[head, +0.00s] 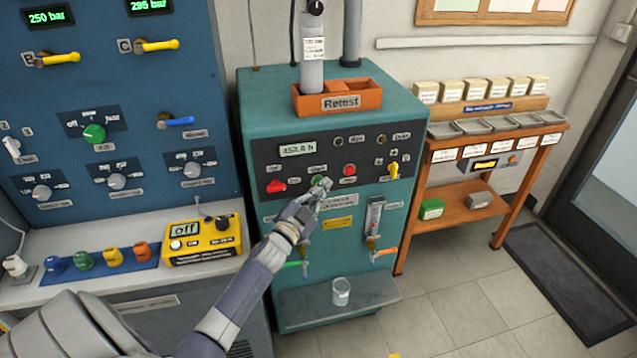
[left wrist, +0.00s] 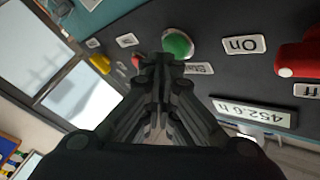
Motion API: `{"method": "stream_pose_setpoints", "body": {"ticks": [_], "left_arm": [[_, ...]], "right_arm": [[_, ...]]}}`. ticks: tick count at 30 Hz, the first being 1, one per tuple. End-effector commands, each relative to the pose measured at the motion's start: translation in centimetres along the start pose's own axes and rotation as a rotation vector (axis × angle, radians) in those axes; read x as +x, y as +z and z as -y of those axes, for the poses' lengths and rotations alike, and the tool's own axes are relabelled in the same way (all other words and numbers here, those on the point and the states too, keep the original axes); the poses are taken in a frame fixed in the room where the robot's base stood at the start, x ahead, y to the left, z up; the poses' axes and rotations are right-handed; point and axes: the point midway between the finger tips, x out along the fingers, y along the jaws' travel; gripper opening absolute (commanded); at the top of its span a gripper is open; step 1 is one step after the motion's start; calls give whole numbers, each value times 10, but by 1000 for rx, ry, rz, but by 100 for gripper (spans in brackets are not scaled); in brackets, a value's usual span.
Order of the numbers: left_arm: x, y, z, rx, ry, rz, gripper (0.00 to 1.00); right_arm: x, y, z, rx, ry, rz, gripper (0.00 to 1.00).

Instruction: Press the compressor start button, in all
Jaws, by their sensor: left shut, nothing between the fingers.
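The green start button (head: 319,180) is on the black panel of the teal compressor cabinet (head: 265,110). In the left wrist view the round green button (left wrist: 178,44) is just beyond my fingertips, beside a partly covered label that begins "Sta" (left wrist: 198,68). My left gripper (head: 322,188) is shut and empty, with its tips right at the button in the head view. In the left wrist view the closed tips (left wrist: 160,64) overlap the button's edge. I cannot tell whether they touch it. My right gripper is not in view.
Close by on the panel are a red switch (head: 275,186), a red button (head: 349,170), a yellow lever (head: 393,170) and a display (head: 298,149). Below are a flow gauge (head: 374,216) and a glass (head: 341,291) on a shelf. A yellow meter (head: 203,241) stands left.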

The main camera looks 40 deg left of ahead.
Motion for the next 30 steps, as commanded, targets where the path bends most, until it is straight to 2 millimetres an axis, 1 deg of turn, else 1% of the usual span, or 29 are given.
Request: {"method": "stream_pose_setpoints", "body": {"ticks": [30], "left_arm": [[7,5,5,0,-1,0,0]], "right_arm": [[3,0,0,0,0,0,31]]}}
